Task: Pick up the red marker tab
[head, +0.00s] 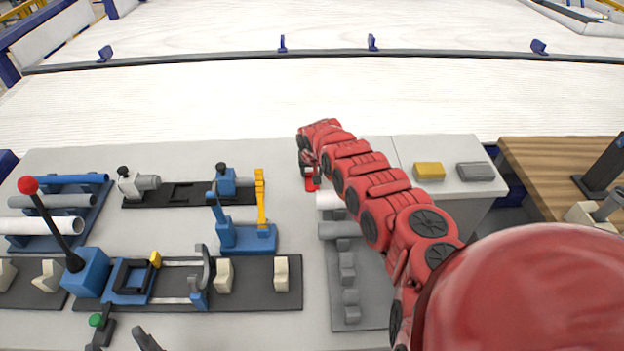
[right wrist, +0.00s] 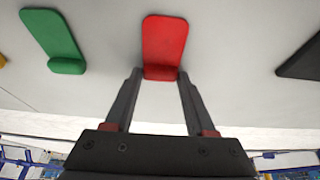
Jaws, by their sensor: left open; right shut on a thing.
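The red marker tab (right wrist: 165,38) is a flat red plate with a thick lip at its lower end in the right wrist view. My right gripper (right wrist: 160,78) is shut on that lip, one finger on each side. In the head view the tab (head: 312,183) shows as a small red patch below my right gripper (head: 309,172), by the upper end of the grey pipe rack. My left gripper (head: 124,341) shows only its dark fingers at the bottom left edge. They are apart and empty.
A green tab (right wrist: 55,42) and a black piece (right wrist: 301,58) lie either side of the red tab. A grey rack (head: 347,300) with a white pipe (head: 330,200) stands below my right gripper. A blue stand (head: 247,238) is to the left. Yellow (head: 429,171) and grey (head: 475,172) blocks sit right.

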